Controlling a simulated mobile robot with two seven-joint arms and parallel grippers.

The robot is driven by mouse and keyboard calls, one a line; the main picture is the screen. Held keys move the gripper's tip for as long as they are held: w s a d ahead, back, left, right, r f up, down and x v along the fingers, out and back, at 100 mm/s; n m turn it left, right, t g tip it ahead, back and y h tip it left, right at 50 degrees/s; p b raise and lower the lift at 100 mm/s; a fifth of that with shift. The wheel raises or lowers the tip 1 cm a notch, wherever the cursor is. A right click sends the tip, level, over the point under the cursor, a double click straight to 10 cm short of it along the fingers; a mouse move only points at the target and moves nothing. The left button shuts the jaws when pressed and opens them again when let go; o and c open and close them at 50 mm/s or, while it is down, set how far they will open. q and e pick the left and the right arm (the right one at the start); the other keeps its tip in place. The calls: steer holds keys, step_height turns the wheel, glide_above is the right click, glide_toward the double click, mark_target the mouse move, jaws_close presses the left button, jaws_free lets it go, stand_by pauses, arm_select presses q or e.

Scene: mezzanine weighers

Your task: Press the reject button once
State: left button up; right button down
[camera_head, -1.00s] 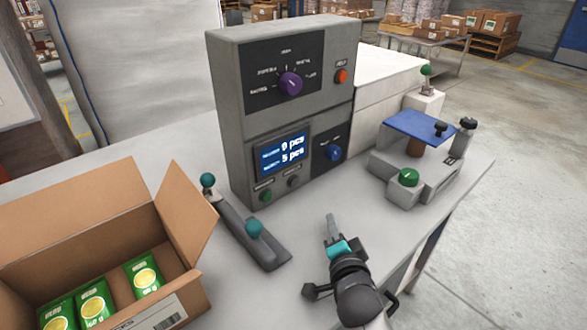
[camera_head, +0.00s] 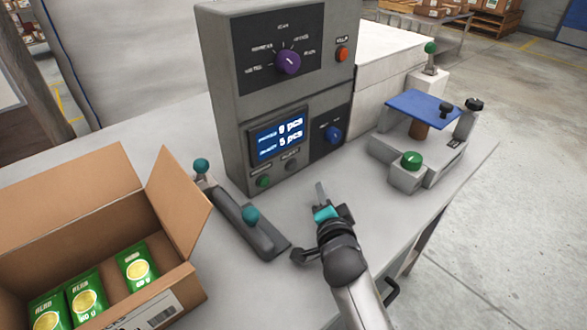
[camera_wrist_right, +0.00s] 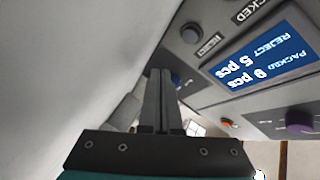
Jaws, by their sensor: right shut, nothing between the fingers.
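The grey weigher console stands on the table. In the head view the dark grey reject button (camera_head: 292,165) is below its lit blue screen (camera_head: 279,137), to the right of a green button (camera_head: 263,181). My right gripper (camera_head: 321,188) is shut and empty, in front of and below the buttons, apart from them. In the right wrist view the picture is upside down: the reject button (camera_wrist_right: 190,33) and its REJECT label are above the shut fingertips (camera_wrist_right: 161,72). The screen (camera_wrist_right: 262,62) shows PACKED and REJECT counts. My left gripper is not in view.
A blue knob (camera_head: 333,133) sits right of the screen; a purple dial (camera_head: 287,62) and orange button (camera_head: 342,54) are higher up. A blue-plated fixture (camera_head: 420,106) stands right.

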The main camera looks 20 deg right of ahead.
mark_target(297, 167)
steer(key=w, duration=0.1)
steer(key=w+a+b, duration=0.1)
steer(key=w, duration=0.2)
steer(key=shift+w+a+f+b, duration=0.1)
steer(key=shift+w+a+b, duration=0.15)
steer(key=shift+w+b, duration=0.05)
steer(key=shift+w+a, duration=0.25)
steer(key=shift+w, duration=0.45)
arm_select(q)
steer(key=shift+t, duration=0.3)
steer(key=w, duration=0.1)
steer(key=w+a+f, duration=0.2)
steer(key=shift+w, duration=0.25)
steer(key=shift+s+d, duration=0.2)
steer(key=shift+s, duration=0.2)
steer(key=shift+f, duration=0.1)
arm_select(e)
steer(key=shift+w, duration=0.1)
arm_select(q)
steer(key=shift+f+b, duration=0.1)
steer(key=shift+b, duration=0.25)
arm_select(e)
steer(key=shift+w+a, duration=0.15)
steer(key=shift+w, duration=0.15)
